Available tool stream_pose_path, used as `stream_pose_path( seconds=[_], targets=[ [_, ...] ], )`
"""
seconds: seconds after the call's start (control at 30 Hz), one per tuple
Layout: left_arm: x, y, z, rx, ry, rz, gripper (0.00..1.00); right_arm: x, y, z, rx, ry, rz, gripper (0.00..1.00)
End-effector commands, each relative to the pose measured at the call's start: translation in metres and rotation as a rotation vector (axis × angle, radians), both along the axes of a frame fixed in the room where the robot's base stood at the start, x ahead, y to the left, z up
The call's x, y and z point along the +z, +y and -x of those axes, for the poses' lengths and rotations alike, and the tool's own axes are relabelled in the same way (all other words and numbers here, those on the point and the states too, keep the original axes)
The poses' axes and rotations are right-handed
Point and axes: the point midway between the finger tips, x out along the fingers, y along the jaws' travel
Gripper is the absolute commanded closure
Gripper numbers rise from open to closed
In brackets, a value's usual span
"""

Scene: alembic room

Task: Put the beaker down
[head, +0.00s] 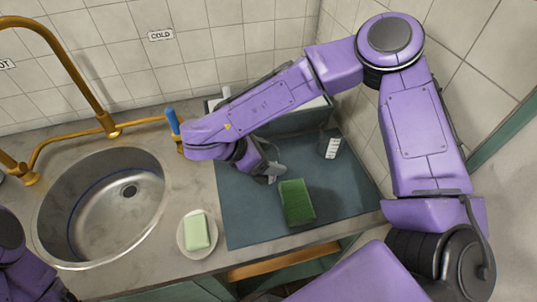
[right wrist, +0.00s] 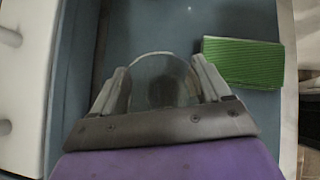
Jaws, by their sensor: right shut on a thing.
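My right gripper (head: 268,172) reaches in from the right over the blue-grey mat (head: 240,218). In the right wrist view its two pale fingers (right wrist: 160,88) are shut on a clear glass beaker (right wrist: 160,72), whose rounded outline shows between them. In the head view the held beaker is hard to make out, hidden by the hand and fingers. I cannot tell whether its base touches the mat. Of my left arm only a purple part shows at the lower left; its gripper is out of view.
A green sponge (head: 296,202) lies on the mat close to the gripper. A dark container with white marks (head: 331,143) stands at the mat's back right. Pale soap on a dish (head: 197,232), a steel sink (head: 103,205) and a brass tap (head: 75,62) are to the left.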

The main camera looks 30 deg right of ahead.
Motion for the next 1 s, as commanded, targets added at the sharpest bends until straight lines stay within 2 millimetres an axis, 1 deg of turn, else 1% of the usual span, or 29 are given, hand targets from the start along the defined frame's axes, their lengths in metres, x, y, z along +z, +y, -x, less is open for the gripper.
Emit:
stream_pose_path(
  seconds=[0.03, 0.07, 0.1, 0.3, 0.4, 0.47, 0.53, 0.7, 0.8, 0.9, 1.0],
  targets=[
    [-0.004, 0.0, 0.0, 0.0, 0.0, 0.0, 0.57, -0.004, 0.0, 0.0, 0.0, 0.0, 0.0, 0.66],
    [-0.002, 0.0, 0.0, 0.0, 0.0, 0.0, 0.57, -0.002, 0.0, 0.0, 0.0, 0.0, 0.0, 0.14],
    [-0.002, 0.0, 0.0, 0.0, 0.0, 0.0, 0.57, -0.001, 0.0, 0.0, 0.0, 0.0, 0.0, 0.01],
    [-0.001, 0.0, 0.0, 0.0, 0.0, 0.0, 0.57, -0.001, 0.0, 0.0, 0.0, 0.0, 0.0, 0.0],
    [0.005, 0.0, 0.0, 0.0, 0.0, 0.0, 0.57, 0.006, 0.001, 0.0, 0.0, 0.0, 0.0, 0.0],
    [-0.003, 0.0, 0.0, 0.0, 0.0, 0.0, 0.57, 0.008, 0.008, -0.001, -0.001, -0.005, 0.001, 0.0],
    [-0.009, 0.0, 0.0, 0.0, 0.0, 0.0, 0.57, 0.018, 0.019, -0.002, 0.002, -0.006, 0.001, 0.0],
    [-0.021, 0.0, 0.0, 0.0, 0.0, 0.0, 0.57, 0.05, 0.052, -0.004, 0.001, -0.007, 0.001, 0.0],
    [-0.025, 0.0, 0.0, 0.0, 0.0, 0.0, 0.57, 0.067, 0.067, -0.004, 0.001, -0.005, 0.001, 0.0],
    [-0.026, 0.0, 0.0, 0.0, 0.0, 0.0, 0.57, 0.079, 0.078, -0.005, 0.0, -0.004, 0.001, 0.0],
    [-0.027, 0.0, 0.0, 0.0, 0.0, 0.0, 0.57, 0.086, 0.084, -0.005, -0.001, -0.001, 0.0, 0.0]
  ],
)
